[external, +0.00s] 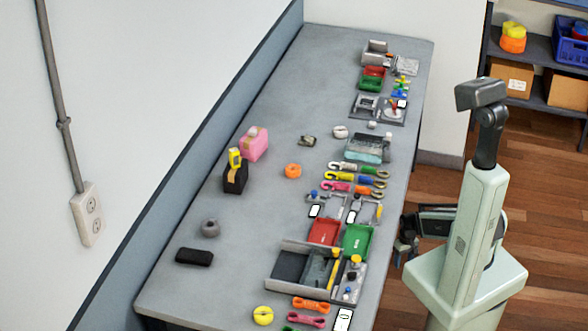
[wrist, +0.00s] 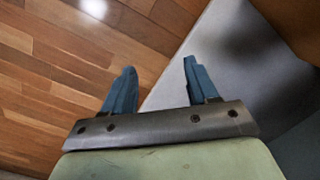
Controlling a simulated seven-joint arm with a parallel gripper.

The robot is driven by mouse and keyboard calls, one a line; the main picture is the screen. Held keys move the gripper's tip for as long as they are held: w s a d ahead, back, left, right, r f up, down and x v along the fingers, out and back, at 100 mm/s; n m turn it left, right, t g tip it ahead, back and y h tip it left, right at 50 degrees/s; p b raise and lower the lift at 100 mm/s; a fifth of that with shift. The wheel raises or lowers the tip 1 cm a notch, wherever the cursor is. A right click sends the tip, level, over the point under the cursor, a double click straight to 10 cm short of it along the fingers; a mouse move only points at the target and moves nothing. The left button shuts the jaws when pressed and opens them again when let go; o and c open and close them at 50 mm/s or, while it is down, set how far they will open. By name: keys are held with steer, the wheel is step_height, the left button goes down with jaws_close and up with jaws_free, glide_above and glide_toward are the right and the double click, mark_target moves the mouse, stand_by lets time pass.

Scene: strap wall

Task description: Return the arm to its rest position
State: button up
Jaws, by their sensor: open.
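My gripper (wrist: 158,82) is open and empty in the wrist view, its two blue fingers spread apart. Below them in that view are the wooden floor and a grey surface on the right. In the external view my gripper (external: 404,248) is a small dark shape beside the right edge of the long grey table (external: 260,120). My arm is folded low next to my pale green column, and part of it is hidden behind the column. The gripper appears clear of the things on the table.
Red (external: 324,232) and green (external: 358,240) trays and a grey box (external: 290,268) lie near the table's right edge. Several coloured hooks (external: 345,178) lie farther back. A shelf (external: 530,92) with bins stands at the back right. The wooden floor (external: 470,140) right of the table is free.

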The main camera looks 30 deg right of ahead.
steer(key=s+a+f+g, duration=0.1)
steer(key=s+a+g, duration=0.2)
steer(key=s, duration=0.6)
steer(key=s+a+f+g, duration=0.2)
steer(key=s+a, duration=0.1)
steer(key=s, duration=0.6)
steer(key=shift+s+n+g, duration=0.3)
steer(key=shift+n+g, duration=0.1)
